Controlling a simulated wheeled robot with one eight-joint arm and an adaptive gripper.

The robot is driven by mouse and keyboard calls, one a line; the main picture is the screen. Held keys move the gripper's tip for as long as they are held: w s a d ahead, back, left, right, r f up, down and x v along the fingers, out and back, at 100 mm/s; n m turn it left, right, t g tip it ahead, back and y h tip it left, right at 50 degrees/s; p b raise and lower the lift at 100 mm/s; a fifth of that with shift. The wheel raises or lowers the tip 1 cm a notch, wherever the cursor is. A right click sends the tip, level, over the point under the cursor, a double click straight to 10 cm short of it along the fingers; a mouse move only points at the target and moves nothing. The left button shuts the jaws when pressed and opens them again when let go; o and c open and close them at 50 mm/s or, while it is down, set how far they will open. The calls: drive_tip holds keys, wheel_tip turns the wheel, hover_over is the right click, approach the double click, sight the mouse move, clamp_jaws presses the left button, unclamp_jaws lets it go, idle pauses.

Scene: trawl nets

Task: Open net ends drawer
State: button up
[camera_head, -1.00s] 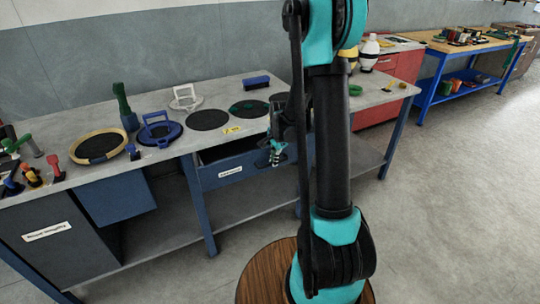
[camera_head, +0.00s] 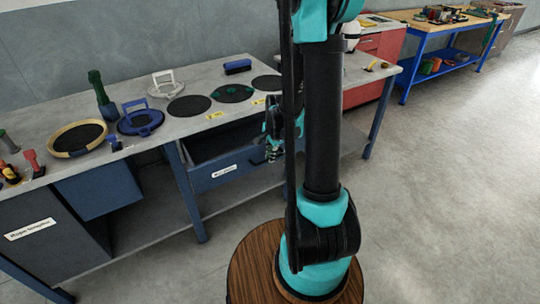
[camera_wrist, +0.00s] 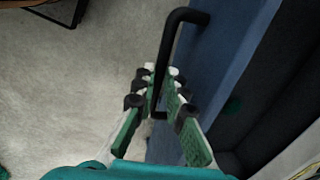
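The blue drawer (camera_head: 205,181) under the grey workbench has a white label too blurred to read. It stands partly pulled out, with its dark inside showing. In the wrist view its blue front (camera_wrist: 222,50) and black bar handle (camera_wrist: 168,50) are close up. My gripper (camera_wrist: 159,76) has its green-padded fingers on either side of the handle bar, closed against it. In the head view my gripper (camera_head: 272,152) is at the right part of the drawer front, partly hidden by my arm.
The bench top (camera_head: 160,150) holds a yellow-rimmed ring (camera_head: 56,142), a blue handled ring (camera_head: 138,128) and black discs (camera_head: 190,106). A blue bench leg (camera_head: 186,195) stands left of the drawer. The floor (camera_head: 440,200) at right is open.

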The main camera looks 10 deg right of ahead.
drive_tip(key=o, duration=0.4)
drive_tip(key=shift+o, duration=0.2)
wheel_tip(320, 180, up, 12)
drive_tip(key=s, duration=0.2)
drive_tip(key=shift+d, duration=0.35)
drive_tip(key=shift+s+f, duration=0.1)
drive_tip(key=shift+f, duration=0.05)
drive_tip(key=s+f+n+t, duration=0.1)
drive_tip(key=s+f+n, duration=0.1)
drive_tip(key=s+n, duration=0.5)
drive_tip(key=s+f+n+t, duration=0.1)
drive_tip(key=s+f+n, duration=0.2)
drive_tip(key=s+n, duration=0.4)
drive_tip(key=shift+s+a+h, duration=0.4)
drive_tip(key=shift+a, duration=0.05)
